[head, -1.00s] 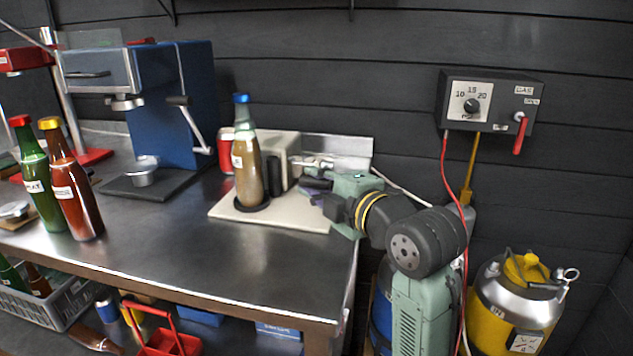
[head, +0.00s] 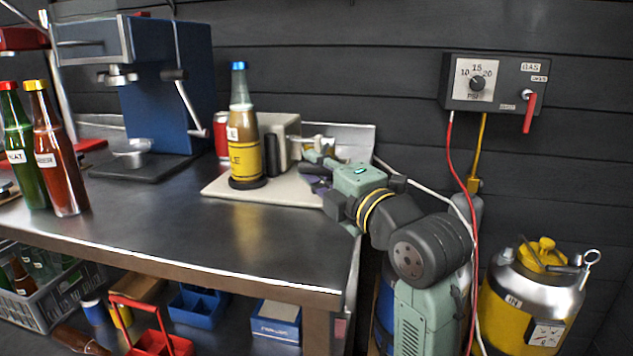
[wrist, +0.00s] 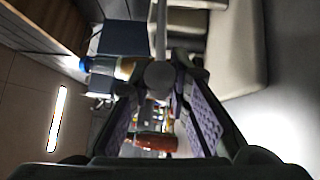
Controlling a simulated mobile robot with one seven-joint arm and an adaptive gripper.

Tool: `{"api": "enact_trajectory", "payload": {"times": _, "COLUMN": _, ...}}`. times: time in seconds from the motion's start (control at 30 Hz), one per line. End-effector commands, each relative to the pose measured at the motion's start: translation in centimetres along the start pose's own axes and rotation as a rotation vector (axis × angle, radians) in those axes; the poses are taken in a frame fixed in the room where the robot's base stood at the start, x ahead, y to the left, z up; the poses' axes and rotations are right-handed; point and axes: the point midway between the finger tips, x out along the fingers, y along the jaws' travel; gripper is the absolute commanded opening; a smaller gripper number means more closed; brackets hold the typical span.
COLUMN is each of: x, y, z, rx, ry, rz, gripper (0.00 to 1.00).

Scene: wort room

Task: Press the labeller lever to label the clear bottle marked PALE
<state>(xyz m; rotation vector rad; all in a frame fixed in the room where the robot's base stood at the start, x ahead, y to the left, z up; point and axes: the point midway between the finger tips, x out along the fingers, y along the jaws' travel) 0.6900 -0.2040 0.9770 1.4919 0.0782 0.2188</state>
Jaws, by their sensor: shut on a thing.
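The clear bottle (head: 242,105) has a blue cap and brown contents. It stands upright on a black disc on the pale base (head: 285,194) of the labeller (head: 283,128). A yellow label (head: 246,158) ending in "LE" wraps its lower body, with a small white tag above. My gripper (head: 317,168) is at the labeller's right side, shut on the lever. The wrist view shows the lever (wrist: 160,30) as a rod with a round grey knob between the purple-padded fingers of my gripper (wrist: 158,88). The bottle (wrist: 104,66) shows beyond, at left.
A green bottle (head: 21,145) and a red-brown bottle (head: 58,155) stand at left. A blue machine (head: 150,80) and a red can (head: 221,134) are behind. The bench front (head: 200,235) is clear. A gas box (head: 495,84) and a yellow keg (head: 530,305) are at right.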

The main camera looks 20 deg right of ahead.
Motion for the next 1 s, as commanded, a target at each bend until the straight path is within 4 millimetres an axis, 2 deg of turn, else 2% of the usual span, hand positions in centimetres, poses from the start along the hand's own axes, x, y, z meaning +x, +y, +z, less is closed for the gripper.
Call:
{"api": "enact_trajectory", "payload": {"times": 0.37, "x": -0.02, "y": -0.21, "z": -0.02, "rx": -0.006, "ry": 0.001, "rz": 0.002, "gripper": 0.00}}
{"api": "enact_trajectory", "payload": {"times": 0.4, "x": -0.02, "y": -0.22, "z": -0.02, "rx": -0.006, "ry": 0.001, "rz": 0.002, "gripper": 0.19}}
{"api": "enact_trajectory", "payload": {"times": 0.6, "x": -0.01, "y": -0.18, "z": -0.02, "rx": -0.006, "ry": 0.001, "rz": 0.003, "gripper": 0.33}}
{"api": "enact_trajectory", "payload": {"times": 0.7, "x": -0.01, "y": -0.15, "z": -0.02, "rx": -0.006, "ry": 0.000, "rz": 0.004, "gripper": 0.38}}
{"api": "enact_trajectory", "payload": {"times": 1.0, "x": -0.20, "y": -0.11, "z": 0.01, "rx": -0.007, "ry": -0.001, "rz": 0.005, "gripper": 0.38}}
